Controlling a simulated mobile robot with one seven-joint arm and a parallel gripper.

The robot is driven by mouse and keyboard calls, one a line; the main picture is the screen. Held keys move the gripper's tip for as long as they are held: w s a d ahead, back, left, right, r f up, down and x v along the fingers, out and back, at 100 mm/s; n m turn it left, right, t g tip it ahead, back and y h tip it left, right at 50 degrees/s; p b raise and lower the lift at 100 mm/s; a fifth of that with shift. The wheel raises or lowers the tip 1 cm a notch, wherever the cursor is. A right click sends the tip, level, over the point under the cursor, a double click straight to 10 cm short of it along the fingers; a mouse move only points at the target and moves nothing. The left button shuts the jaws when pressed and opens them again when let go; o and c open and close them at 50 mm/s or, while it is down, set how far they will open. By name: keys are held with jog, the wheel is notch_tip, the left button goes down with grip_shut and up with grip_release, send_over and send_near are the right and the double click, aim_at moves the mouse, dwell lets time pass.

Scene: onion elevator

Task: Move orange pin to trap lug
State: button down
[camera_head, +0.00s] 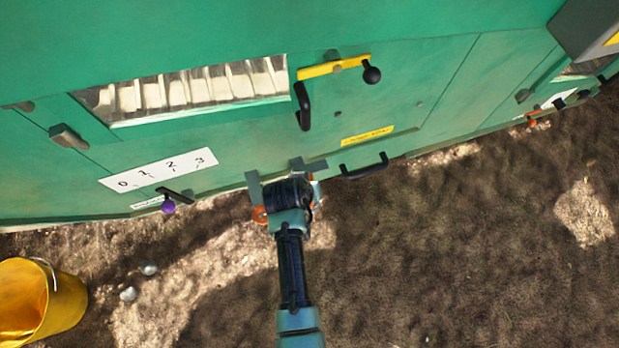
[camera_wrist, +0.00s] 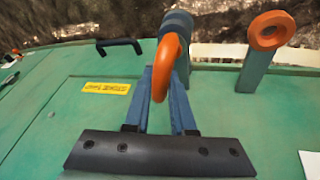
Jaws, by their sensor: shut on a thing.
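My gripper (camera_wrist: 166,88) is shut on the orange pin (camera_wrist: 161,74), whose curved orange loop shows between the blue fingers in the wrist view. A grey-blue cylinder (camera_wrist: 178,23) stands just beyond the loop; I cannot tell whether the pin touches it. To the right, apart from the held pin, a green upright lug (camera_wrist: 255,70) has an orange ring (camera_wrist: 271,30) at its end. I cannot tell for certain that it is the trap lug.
The green machine (camera_head: 250,150) carries a black handle (camera_head: 365,168) right of my gripper and a purple-knobbed lever (camera_head: 168,205) to the left. A yellow bar with black knob (camera_head: 335,66) is above. A yellow bucket (camera_head: 65,300) stands lower left. Ground at lower right is clear.

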jog(key=shift+f, duration=0.1)
jog(key=c, duration=0.7)
grip_release()
jog(key=p+v, duration=0.6)
jog(key=v, duration=0.7)
